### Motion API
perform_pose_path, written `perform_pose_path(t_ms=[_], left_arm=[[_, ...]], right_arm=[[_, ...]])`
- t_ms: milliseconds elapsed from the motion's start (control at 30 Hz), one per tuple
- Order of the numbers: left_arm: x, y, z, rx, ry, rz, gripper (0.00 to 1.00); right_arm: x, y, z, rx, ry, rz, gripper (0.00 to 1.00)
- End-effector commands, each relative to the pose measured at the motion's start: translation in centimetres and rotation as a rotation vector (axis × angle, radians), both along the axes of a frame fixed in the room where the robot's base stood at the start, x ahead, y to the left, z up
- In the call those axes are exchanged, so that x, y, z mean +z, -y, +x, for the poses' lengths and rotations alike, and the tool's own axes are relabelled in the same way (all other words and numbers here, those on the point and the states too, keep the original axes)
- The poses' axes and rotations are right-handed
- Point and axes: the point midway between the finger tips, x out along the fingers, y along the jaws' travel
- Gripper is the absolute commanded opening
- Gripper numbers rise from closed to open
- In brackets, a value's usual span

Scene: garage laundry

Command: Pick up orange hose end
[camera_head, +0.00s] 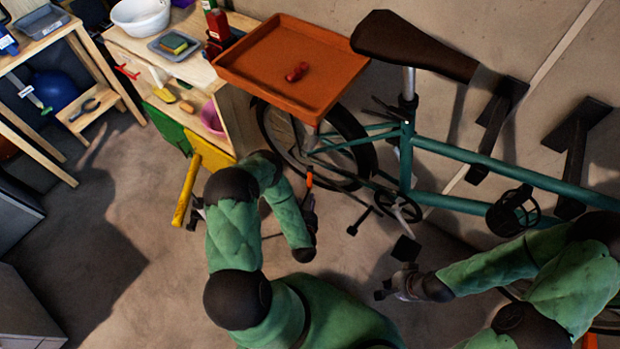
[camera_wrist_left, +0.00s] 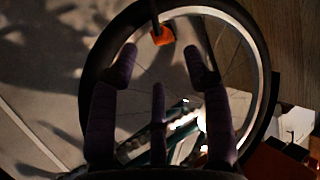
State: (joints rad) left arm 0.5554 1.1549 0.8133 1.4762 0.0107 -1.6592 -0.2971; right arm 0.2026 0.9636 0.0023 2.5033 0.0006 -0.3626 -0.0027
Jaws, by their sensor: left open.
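The orange hose end (camera_head: 309,177) shows as a small upright orange piece in front of the bicycle's rear wheel. In the left wrist view, the orange hose end (camera_wrist_left: 163,36) is at the top centre, below a thin dark piece. My left gripper (camera_head: 310,204) is just below it in the head view. In the left wrist view my left gripper (camera_wrist_left: 161,52) is open and empty, with the orange end near and beyond the gap between the fingertips. My right gripper (camera_head: 388,284) is low and well to the right, with its fingers too small to read.
A teal bicycle (camera_head: 465,151) stands by the wall, its rear wheel (camera_head: 368,160) close behind my left gripper. An orange tray (camera_head: 340,62) holding a small red item is above the wheel. A wooden shelf unit (camera_head: 236,120) and a yellow bar (camera_head: 186,190) are to the left. Floor at left is clear.

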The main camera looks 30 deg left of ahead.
Motion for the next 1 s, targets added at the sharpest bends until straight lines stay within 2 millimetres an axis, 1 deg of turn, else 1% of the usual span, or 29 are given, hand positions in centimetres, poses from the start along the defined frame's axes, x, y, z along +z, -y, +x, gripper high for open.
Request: perform_pose_path(t_ms=[33,100,333,500,633,767,967,1000], left_arm=[[-0.5,-0.3,0.6,0.000,0.000,0.000,0.49],[-0.8,-0.6,1.2,0.000,-0.001,0.000,0.49],[-1.2,-1.2,2.5,-0.001,-0.001,-0.001,0.49],[-1.9,-2.0,4.6,-0.002,0.000,-0.001,0.49],[-2.4,-2.7,5.8,-0.001,-0.001,-0.002,0.49],[-2.5,-3.0,6.3,-0.001,-0.002,-0.003,0.49],[-2.4,-3.0,6.3,-0.001,-0.002,-0.003,0.49],[-2.5,-3.0,6.3,-0.001,-0.002,-0.003,0.41]], right_arm=[[-0.5,0.0,0.0,0.000,0.000,0.000,0.00],[-0.7,0.0,0.0,0.000,0.000,0.000,0.00],[-1.4,0.0,0.0,0.000,0.000,0.000,0.00],[-2.9,0.0,0.0,0.000,0.000,0.000,0.00],[-3.5,0.0,0.0,0.000,-0.001,0.000,0.00],[-3.7,0.0,0.0,0.000,0.000,0.000,0.00],[-3.6,0.0,0.0,0.000,0.000,0.000,0.00],[-3.6,0.0,0.0,0.000,0.000,0.000,0.00]])
